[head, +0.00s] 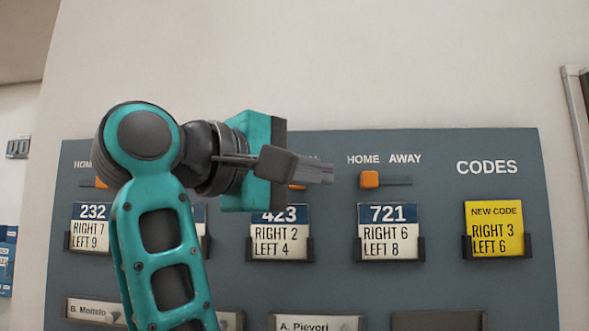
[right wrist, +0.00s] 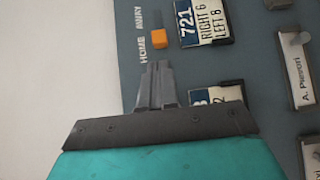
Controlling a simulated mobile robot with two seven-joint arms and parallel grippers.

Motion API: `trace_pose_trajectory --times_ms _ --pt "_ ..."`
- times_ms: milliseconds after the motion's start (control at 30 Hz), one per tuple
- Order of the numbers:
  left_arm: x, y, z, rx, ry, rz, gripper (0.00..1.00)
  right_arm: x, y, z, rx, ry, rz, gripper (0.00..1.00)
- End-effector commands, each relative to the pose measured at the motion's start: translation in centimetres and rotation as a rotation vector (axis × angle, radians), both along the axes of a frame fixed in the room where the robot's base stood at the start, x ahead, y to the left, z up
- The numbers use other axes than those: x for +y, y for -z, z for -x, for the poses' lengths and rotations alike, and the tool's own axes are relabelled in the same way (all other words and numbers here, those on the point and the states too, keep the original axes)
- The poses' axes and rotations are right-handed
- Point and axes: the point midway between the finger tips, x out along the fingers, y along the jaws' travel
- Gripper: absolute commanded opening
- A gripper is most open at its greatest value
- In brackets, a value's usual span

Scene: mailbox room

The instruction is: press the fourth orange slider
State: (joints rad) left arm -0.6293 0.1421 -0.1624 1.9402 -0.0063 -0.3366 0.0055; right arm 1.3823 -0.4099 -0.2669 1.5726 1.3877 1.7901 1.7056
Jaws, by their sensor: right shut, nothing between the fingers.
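The fourth orange slider (head: 370,179) sits at the left, HOME end of its dark slot, above the 721 card on the grey panel (head: 450,143). It also shows in the right wrist view (right wrist: 158,37), beyond the fingertips. My right gripper (head: 328,173) is shut and empty, its fingers pointing right toward that slider, with a gap between them in the head view. In the right wrist view the shut fingertips (right wrist: 158,66) point at the slider. The third slider (head: 297,187) is mostly hidden behind the gripper; the first slider (head: 101,182) shows partly beside my arm. My left gripper is not in view.
Number cards stand in holders below the slots, including the 423 card (head: 280,232) and 721 card (head: 388,232). A yellow code card (head: 494,228) is at the right. Name plates (head: 318,323) run along the bottom. The wall above the panel is clear.

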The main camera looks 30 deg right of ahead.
Motion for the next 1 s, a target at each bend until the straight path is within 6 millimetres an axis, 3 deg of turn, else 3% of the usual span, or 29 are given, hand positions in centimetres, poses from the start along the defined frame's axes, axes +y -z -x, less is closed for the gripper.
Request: trace_pose_trajectory --times_ms 100,300,800,1000 --pt "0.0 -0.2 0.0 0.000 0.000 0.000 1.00 -2.1 0.0 -0.5 0.001 0.000 -0.002 0.00" --pt "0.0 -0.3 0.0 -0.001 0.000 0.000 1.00 -4.3 0.0 -1.1 0.001 0.000 -0.001 0.00" --pt "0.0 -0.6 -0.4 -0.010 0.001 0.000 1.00 -5.0 0.0 -1.2 0.001 0.000 0.001 0.00" --pt "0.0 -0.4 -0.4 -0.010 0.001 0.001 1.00 -6.7 0.0 -1.0 0.003 -0.003 -0.001 0.00"
